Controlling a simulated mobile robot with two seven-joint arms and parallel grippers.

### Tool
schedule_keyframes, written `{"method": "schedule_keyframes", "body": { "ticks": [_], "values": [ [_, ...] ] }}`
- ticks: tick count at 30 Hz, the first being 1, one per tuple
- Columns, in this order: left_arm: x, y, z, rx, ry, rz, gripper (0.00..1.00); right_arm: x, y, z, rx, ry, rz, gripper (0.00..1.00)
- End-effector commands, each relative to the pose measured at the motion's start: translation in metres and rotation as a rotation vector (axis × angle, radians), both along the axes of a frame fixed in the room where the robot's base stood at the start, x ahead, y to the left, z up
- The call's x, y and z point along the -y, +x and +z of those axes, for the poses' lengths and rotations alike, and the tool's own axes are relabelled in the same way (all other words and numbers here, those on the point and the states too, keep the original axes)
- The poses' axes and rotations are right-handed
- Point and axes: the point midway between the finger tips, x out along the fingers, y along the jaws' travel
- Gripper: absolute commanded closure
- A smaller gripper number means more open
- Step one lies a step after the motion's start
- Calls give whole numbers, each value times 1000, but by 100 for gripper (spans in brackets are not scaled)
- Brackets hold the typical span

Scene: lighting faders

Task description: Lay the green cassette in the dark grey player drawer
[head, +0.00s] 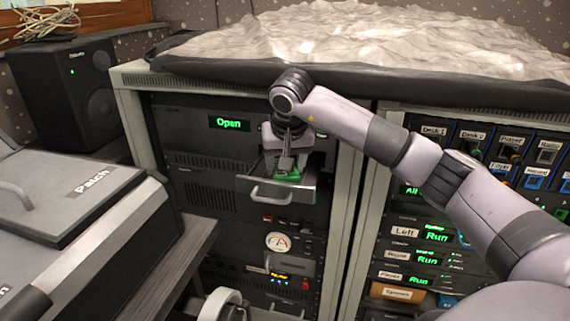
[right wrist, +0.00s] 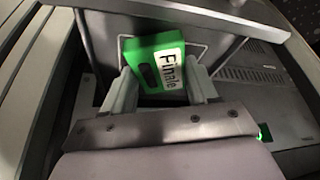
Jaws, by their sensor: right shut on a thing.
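The dark grey player drawer (head: 310,190) is pulled out of the rack, with a pale handle on its front. My right gripper (head: 287,163) reaches down over the drawer and is shut on the green cassette (head: 288,176). In the right wrist view the cassette (right wrist: 155,62) sits between both fingers (right wrist: 160,88), its white "Finale" label facing the camera. The cassette is at the drawer's opening; its lower part is hidden, so I cannot tell whether it touches the drawer floor. My left gripper is not seen.
A lit "Open" display (head: 229,123) is on the panel above the drawer. A panel of labelled switches and "Run" displays (head: 437,237) stands to the right. A grey "Patch" case (head: 60,205) and a black speaker (head: 68,85) are on the left.

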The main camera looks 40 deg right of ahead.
Motion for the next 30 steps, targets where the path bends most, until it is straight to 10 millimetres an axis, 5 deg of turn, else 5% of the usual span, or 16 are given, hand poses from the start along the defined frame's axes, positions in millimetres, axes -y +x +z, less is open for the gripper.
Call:
{"method": "schedule_keyframes", "body": {
  "ticks": [8, 9, 11, 22, 30],
  "values": [
    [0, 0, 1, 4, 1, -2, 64, 0, 0, -3, 1, 0, 0, 72],
    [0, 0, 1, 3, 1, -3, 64, -1, 1, -3, 1, 0, 0, 32],
    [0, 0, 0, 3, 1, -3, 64, -1, 0, -3, 1, 0, 0, 16],
    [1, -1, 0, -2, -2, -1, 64, -1, 0, 3, 1, 0, 0, 16],
    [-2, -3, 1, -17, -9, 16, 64, -9, -16, 51, 6, 0, 1, 16]
  ]
}}
